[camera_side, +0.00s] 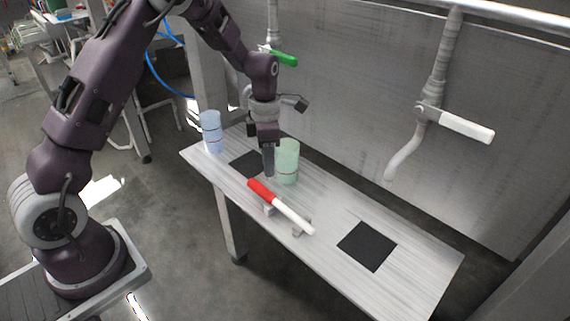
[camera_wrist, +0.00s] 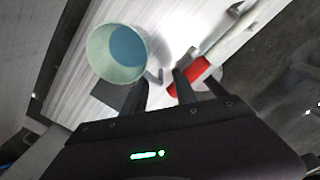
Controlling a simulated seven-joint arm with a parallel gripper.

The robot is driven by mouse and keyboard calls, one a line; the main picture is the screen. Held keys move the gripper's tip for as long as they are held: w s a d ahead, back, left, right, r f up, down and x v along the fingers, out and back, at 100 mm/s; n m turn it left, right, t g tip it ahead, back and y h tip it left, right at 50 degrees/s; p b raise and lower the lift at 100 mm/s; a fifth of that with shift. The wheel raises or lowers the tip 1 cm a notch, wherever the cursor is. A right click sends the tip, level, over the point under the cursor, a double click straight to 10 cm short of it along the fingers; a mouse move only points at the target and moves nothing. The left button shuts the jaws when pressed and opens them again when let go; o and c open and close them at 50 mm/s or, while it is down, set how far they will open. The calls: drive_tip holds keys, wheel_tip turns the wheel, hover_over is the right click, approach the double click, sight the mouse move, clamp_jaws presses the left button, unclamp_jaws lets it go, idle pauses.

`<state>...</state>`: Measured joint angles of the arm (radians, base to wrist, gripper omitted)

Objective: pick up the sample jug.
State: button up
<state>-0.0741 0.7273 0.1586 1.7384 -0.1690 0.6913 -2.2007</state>
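A pale green, translucent jug (camera_side: 287,162) with a thin red line stands upright on the bench. A pale blue, clear vessel (camera_side: 211,132) with a similar line stands at the bench's left end. No label shows which one is the sample jug. My gripper (camera_side: 268,172) points down just left of the green jug, with its fingers low near the bench top. In the wrist view the green jug's open mouth (camera_wrist: 117,52) shows blue inside, beyond my fingers. My gripper (camera_wrist: 158,90) also shows there, its two dark fingers apart. A small grey piece shows near the gap; I cannot tell what it is.
A red and white rod (camera_side: 281,206) rests on small grey supports in front of the gripper. A black square (camera_side: 367,246) lies on the bare right part of the bench (camera_side: 425,262). Another black square (camera_side: 243,160) lies left of the gripper. A white-handled hose (camera_side: 465,127) hangs behind.

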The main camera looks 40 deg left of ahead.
wheel_tip(320, 180, down, 4)
drive_tip(key=shift+f, duration=0.15)
clamp_jaws()
idle(1.3)
